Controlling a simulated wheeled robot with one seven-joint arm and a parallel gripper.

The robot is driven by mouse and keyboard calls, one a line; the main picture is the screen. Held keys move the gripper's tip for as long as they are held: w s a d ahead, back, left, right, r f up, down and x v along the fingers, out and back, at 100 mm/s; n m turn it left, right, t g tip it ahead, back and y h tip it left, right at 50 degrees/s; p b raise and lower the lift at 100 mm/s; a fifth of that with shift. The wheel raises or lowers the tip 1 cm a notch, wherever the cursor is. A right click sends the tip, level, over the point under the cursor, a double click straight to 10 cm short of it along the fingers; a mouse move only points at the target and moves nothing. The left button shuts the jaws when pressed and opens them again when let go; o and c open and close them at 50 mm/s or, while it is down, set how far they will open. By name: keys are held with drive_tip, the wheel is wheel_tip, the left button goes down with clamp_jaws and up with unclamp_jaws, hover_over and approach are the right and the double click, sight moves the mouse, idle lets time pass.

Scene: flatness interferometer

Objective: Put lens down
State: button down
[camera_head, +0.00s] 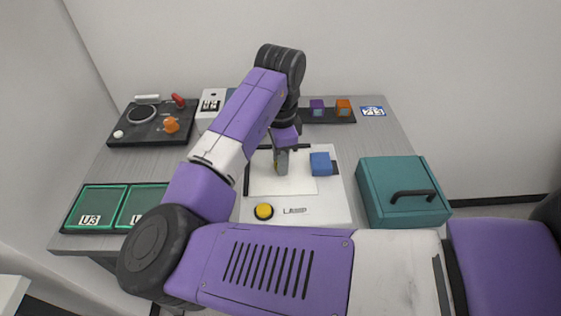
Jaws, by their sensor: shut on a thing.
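My gripper (281,162) points down over the pale plate (290,186) of the white interferometer unit. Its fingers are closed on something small. Only a thin yellowish edge shows between them, and I cannot make out the lens clearly. I cannot tell whether the held thing touches the plate. The white unit (332,212) has a yellow button (264,211) and the word LAMP on its front. A blue block (320,163) stands on the unit just right of my gripper.
Two green-lined trays (97,209) lie at the left front. A black tray (120,138) with small items is behind them. A teal box (385,182) with a black handle stands right. A dark rack (333,118) holds purple and orange blocks at the back. My arm hides part of the table.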

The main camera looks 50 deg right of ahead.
wheel_tip(320, 180, up, 20)
drive_tip(key=shift+f, duration=0.2)
drive_tip(key=shift+s, duration=0.1)
idle(0.3)
